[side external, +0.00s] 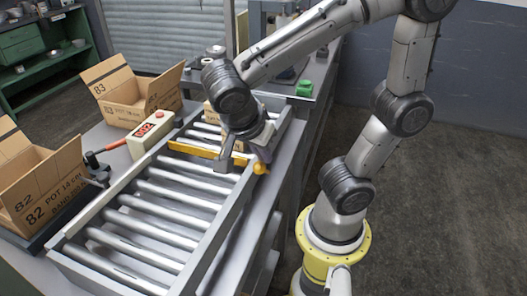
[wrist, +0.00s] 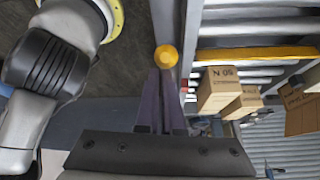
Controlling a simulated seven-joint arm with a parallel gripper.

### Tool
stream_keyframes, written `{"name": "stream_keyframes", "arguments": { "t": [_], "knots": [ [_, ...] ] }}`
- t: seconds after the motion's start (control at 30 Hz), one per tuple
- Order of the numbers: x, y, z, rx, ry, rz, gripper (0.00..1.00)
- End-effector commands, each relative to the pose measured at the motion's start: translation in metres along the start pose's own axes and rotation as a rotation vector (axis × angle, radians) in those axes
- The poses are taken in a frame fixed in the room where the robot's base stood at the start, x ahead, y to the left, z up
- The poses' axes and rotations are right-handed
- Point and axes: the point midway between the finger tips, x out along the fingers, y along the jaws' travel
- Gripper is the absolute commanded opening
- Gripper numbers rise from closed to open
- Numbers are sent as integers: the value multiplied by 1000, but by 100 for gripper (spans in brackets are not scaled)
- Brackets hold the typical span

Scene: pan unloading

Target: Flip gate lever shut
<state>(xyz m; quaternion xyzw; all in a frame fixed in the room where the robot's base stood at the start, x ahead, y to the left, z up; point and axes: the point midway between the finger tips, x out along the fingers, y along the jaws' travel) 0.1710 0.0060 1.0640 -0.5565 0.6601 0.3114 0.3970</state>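The gate lever has a yellow ball knob (side external: 261,168) at the right rail of the roller conveyor. The knob also shows in the wrist view (wrist: 166,56), just beyond my fingertips. The yellow gate bar (side external: 195,149) lies across the rollers, and the wrist view shows it too (wrist: 255,53). My gripper (side external: 262,154) points down beside the knob, with its dark purple fingers close together and nothing visible between them. The fingertips (wrist: 160,72) look very near the knob; whether they touch it, I cannot tell. The lever's stem is mostly hidden.
Small cartons (wrist: 217,91) stand on the rollers behind the gate bar. Open boxes marked 82 (side external: 52,195) and 83 (side external: 125,100) stand left of the conveyor. The front rollers (side external: 150,225) are empty.

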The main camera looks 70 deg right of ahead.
Motion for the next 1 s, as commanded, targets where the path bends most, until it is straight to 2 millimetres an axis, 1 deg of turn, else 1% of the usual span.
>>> {"name": "stream_keyframes", "arguments": {
  "t": [0.03,0.17,0.27,0.57,0.77,1.0],
  "knots": [
    [3,2,15,-10,-46,12,0],
    [3,2,13,-9,-44,12,0],
    [0,2,6,-9,-40,10,0],
    [-15,3,-38,0,-4,0,0],
    [-33,5,-20,-8,-3,-2,0],
    [-62,9,6,-7,-2,-3,0]
  ]
}}
